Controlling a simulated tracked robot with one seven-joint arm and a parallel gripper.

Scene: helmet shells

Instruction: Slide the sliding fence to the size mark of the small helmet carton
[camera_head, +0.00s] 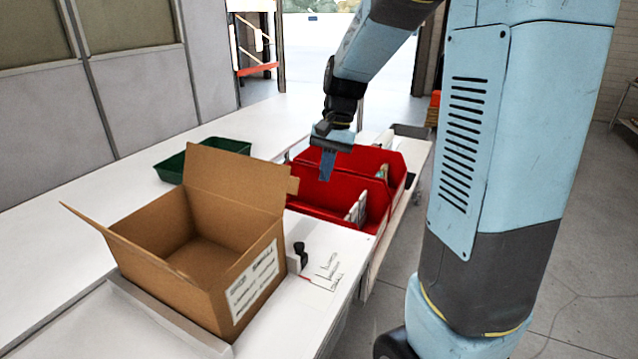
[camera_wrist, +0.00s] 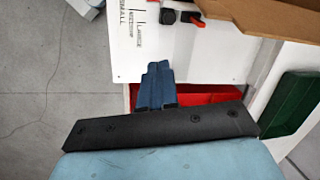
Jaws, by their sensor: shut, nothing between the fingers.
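The open brown carton (camera_head: 195,262) stands on the white table, flaps up, with a white label (camera_head: 252,282) facing front that appears to read SMALL. Beside its right side is a pale fence piece (camera_head: 293,264) with a black knob (camera_head: 300,250); most of the fence is hidden by the carton. Printed size marks (camera_head: 328,270) lie on the table right of the knob. The wrist view shows these marks (camera_wrist: 130,25) and the black knob (camera_wrist: 167,16) at the top. My gripper (camera_head: 327,165) is shut and empty, above the red bins, apart from the fence.
Red bins (camera_head: 330,212) holding some parts stand behind the marks. A green tray (camera_head: 172,166) lies at the back left. A grey raised strip (camera_head: 165,315) runs along the carton's front. The tabletop around the marks is clear.

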